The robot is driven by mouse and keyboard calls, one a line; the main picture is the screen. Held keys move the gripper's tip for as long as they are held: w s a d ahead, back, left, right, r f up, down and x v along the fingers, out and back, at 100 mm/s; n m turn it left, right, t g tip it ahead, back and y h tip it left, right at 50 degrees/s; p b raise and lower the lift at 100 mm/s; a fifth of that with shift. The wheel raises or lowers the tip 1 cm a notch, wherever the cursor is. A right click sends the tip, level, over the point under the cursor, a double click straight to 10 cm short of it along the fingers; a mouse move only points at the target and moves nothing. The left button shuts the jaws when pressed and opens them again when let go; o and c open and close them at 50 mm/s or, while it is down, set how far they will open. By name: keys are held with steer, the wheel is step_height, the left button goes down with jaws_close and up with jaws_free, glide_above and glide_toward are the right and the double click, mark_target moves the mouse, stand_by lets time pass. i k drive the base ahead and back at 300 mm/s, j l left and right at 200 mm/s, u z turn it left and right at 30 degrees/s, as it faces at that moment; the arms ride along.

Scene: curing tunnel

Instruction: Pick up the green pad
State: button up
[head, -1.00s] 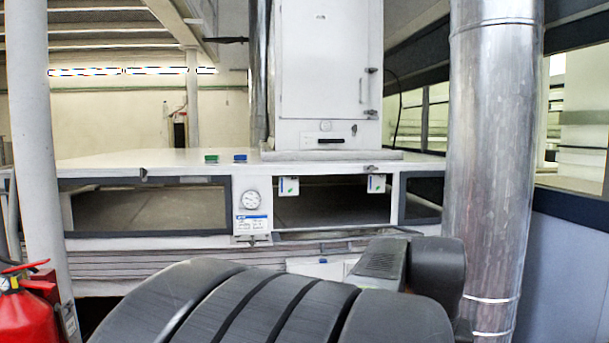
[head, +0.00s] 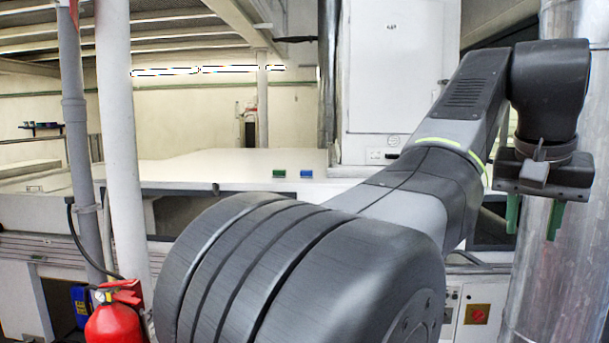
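The green pad (head: 279,174) lies on the white top of the tunnel housing (head: 215,170), near its front edge. A blue pad (head: 306,174) lies close to its right, with a small gap between them. My gripper (head: 534,216) is at the right, in front of the silver duct, well away from the green pad. Its two green fingers point down and stand apart with nothing between them. Nothing hides the green pad.
A tall white cabinet (head: 388,75) stands on the housing to the right of the pads. White and grey posts (head: 122,150) stand at the left, with a red fire extinguisher (head: 115,318) below. A silver duct (head: 535,275) stands at the right. The housing top around the pads is clear.

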mark_target(277, 173)
steer(key=i+j+u, duration=0.2)
steer(key=i+u, duration=0.2)
steer(key=i, duration=0.25)
steer(key=i+u, duration=0.4)
steer(key=i, duration=0.25)
steer(key=i+l, duration=0.1)
steer(key=i, duration=0.45)
steer(key=i+u, duration=0.1)
steer(key=i, duration=0.4)
steer(key=i+l, duration=0.15)
steer(key=i, duration=0.4)
steer(key=i+l, duration=0.15)
steer(key=i, duration=0.4)
steer(key=j+u, duration=0.05)
